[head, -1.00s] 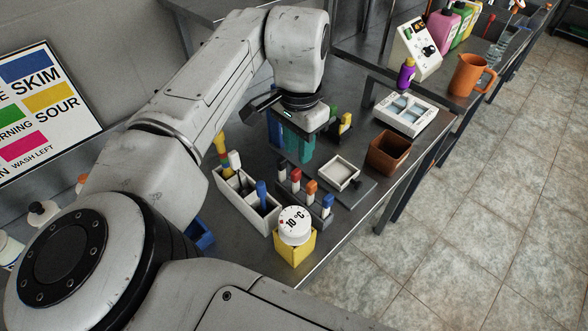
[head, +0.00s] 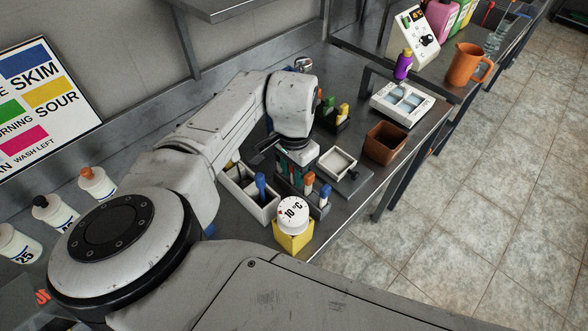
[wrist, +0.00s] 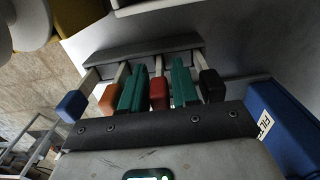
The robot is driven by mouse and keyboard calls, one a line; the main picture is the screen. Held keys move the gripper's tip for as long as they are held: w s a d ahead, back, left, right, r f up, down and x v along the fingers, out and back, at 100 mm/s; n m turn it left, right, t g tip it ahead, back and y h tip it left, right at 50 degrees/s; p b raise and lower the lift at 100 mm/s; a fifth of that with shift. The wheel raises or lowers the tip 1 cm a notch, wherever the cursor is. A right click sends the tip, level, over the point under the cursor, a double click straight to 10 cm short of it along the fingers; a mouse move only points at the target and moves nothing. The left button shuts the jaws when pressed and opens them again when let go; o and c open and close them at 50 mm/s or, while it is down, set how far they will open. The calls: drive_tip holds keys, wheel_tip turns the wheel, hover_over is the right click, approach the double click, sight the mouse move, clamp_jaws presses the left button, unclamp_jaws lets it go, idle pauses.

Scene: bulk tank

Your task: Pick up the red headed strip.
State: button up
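The red headed strip (wrist: 158,92) stands in a dark rack (wrist: 140,46), seen in the wrist view between an orange headed strip (wrist: 107,98) and a black headed strip (wrist: 211,85). My gripper (wrist: 158,88) has its two green fingers lowered on either side of the red head. The fingers look open, with a narrow gap beside the head. In the head view my gripper (head: 298,157) is over the left part of the rack (head: 319,210) and hides the red head. An orange head (head: 308,179) and a blue head (head: 325,192) show there.
A white divided box (head: 262,213) holding a blue headed item is left of the rack. A yellow block with a round 10 °C dial (head: 293,213) stands in front. A white tray (head: 338,163) and a brown pot (head: 385,143) are to the right.

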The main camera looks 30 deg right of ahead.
drive_tip(key=shift+c, duration=0.4)
clamp_jaws()
